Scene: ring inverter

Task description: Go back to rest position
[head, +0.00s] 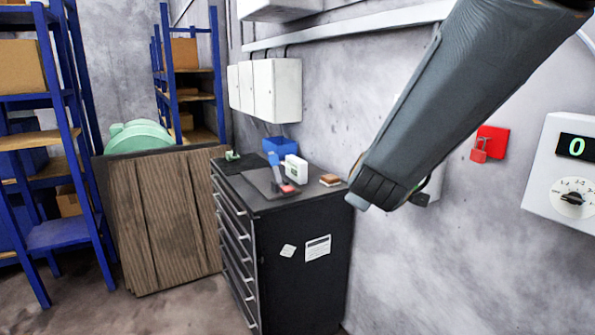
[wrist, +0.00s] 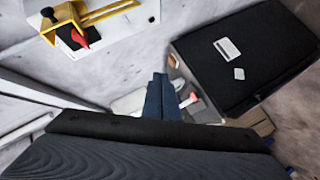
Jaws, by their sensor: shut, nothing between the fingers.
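My gripper (wrist: 162,97) shows in the wrist view as two dark blue fingers lying together, shut and empty. They are in front of the cabinet-top area and touch nothing that I can see. In the head view my grey forearm crosses the upper right, and only a small blue-grey tip (head: 357,202) shows beyond its end, to the right of the black drawer cabinet (head: 303,275). The rest of the gripper is hidden there.
The cabinet top holds a blue bin (head: 281,144), a white device (head: 296,168) and small items. At right are a red padlock box (head: 490,142) and a white dial box (head: 560,175) reading 0. The wrist view shows a yellow bracket with a red lever (wrist: 80,38). Blue shelves (head: 62,130) stand left.

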